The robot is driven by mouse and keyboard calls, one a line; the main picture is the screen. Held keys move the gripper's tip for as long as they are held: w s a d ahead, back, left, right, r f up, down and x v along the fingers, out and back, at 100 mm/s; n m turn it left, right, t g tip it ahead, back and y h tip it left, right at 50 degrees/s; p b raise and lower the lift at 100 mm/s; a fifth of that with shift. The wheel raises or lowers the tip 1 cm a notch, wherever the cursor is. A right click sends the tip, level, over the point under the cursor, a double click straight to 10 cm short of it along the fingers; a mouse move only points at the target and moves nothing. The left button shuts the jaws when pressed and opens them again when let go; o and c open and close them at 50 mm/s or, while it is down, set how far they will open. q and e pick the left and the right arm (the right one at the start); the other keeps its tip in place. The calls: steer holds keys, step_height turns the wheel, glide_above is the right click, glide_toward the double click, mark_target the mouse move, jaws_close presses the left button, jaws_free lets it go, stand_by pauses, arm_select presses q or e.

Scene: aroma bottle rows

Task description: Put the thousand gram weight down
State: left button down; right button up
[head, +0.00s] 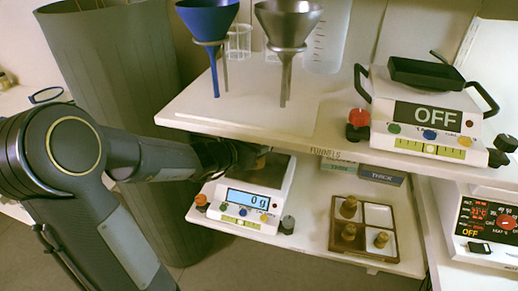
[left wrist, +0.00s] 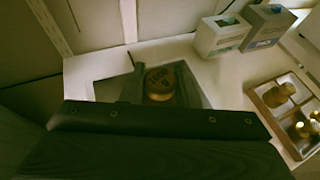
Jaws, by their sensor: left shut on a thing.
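My left gripper (head: 250,158) reaches over the lower shelf from the left, at the back of a scale (head: 245,207) whose lit display reads 0 g. It is shut on a round brass weight (left wrist: 160,84), seen from above with dark markings on its top that are too blurred to read. In the left wrist view my left gripper (left wrist: 145,85) shows as a dark finger beside the weight, with the dark scale plate (left wrist: 105,88) around and beneath them. The gripper's underside is hidden, so I cannot tell whether the weight touches the plate. My right gripper is not in view.
A wooden tray (head: 378,214) with three brass weights stands right of the scale. Small boxes (head: 376,174) stand behind it. The upper shelf (head: 270,130) overhangs close to my left gripper and carries funnels (head: 288,22) and a scale reading OFF (head: 430,115).

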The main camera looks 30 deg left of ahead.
arm_select(q)
steer(key=shift+w+d+r, duration=0.1)
steer(key=shift+w, duration=0.8)
steer(key=shift+f+b, duration=0.35)
steer(key=shift+f, duration=0.35)
steer(key=shift+s, duration=0.1)
steer(key=shift+f, duration=0.15)
steer(key=c, duration=1.1)
jaws_free()
steer(key=shift+f, duration=0.1)
